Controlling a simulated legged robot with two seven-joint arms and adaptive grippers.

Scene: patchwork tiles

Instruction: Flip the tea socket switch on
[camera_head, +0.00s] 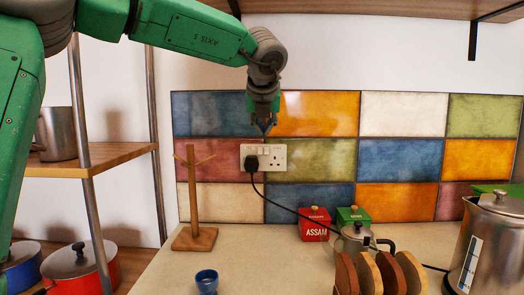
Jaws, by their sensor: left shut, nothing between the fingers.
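A white double wall socket (276,163) is set on the patchwork tiles, with its small switches along the upper part. A black plug (252,164) sits in its left outlet, and a black cable runs from it down and to the right. The switch positions are too small to tell. My left gripper (265,132) points down just above the socket, in front of the tiles. Its fingers are shut and empty. It appears close to the socket's top edge; I cannot tell if it touches. My right gripper is not in view.
A wooden mug tree (194,237) stands left of the socket, with a blue cup (207,281) in front. Red (314,225) and green (353,217) tea tins, a small metal pot (354,239), a wooden rack (376,273) and a metal kettle (488,245) stand to the right. Shelves are at left.

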